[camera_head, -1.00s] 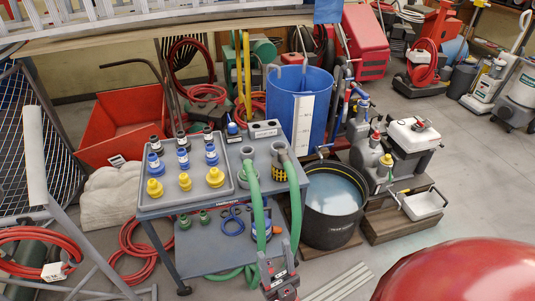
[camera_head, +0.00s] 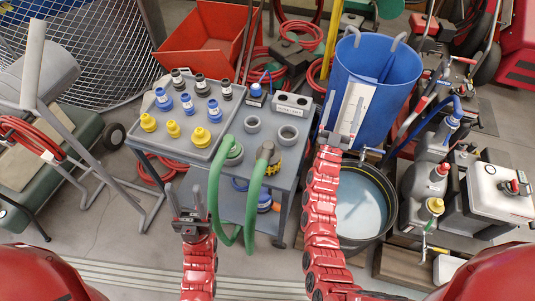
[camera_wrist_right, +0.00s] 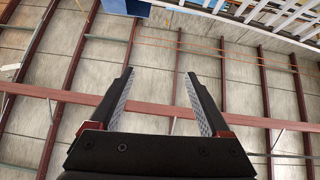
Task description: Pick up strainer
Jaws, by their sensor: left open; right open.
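I cannot tell for sure which part is the strainer. Two fittings stand on the grey cart's top: a grey-green one (camera_head: 232,151) and a dark one with a yellow band (camera_head: 272,160). Green hoses (camera_head: 220,185) hang from them over the front edge. My left gripper (camera_head: 187,200) is open and empty, in front of the cart and left of the hoses. My right gripper (camera_head: 344,108) points upward in front of the blue barrel, right of the cart; in the right wrist view its open jaws (camera_wrist_right: 157,90) hold nothing.
The cart tray (camera_head: 172,108) carries yellow, blue and dark fittings in rows. The blue barrel (camera_head: 402,75) stands behind the right gripper. A black tub of water (camera_head: 388,195) and grey jugs (camera_head: 433,145) stand at the right. Floor in front of the cart is clear.

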